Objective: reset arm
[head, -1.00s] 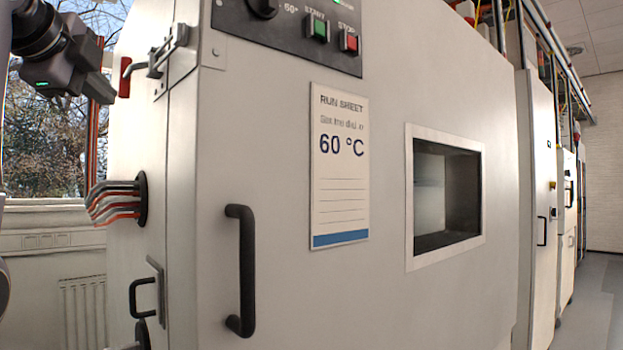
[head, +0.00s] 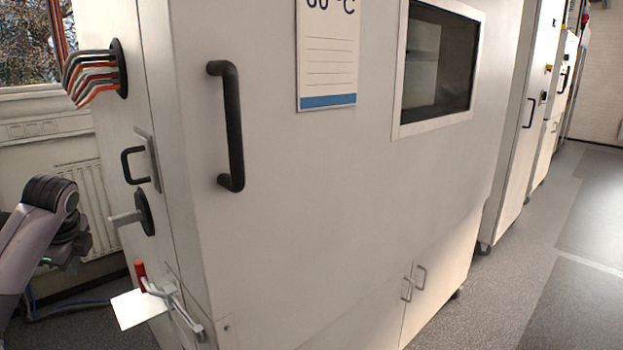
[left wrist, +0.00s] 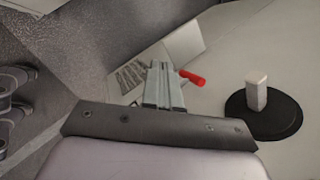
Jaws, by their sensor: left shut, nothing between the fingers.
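My left arm shows at the left edge in the head view, low beside the grey cabinet (head: 270,220). My left gripper (left wrist: 161,70) shows in the left wrist view with its two fingers together and nothing between them. In the head view its fingers cannot be made out. Beyond the fingertips in the left wrist view is a red-handled latch (left wrist: 192,77); the latch is low on the cabinet's left side in the head view (head: 140,276). My right gripper is not in view.
A black disc with a pale lever (head: 143,213) is above the latch; it also shows in the left wrist view (left wrist: 272,122). A white plate (head: 137,309) juts out by the latch. Cables (head: 92,75) and a black handle (head: 231,125) stick out. Open floor (head: 545,265) lies right.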

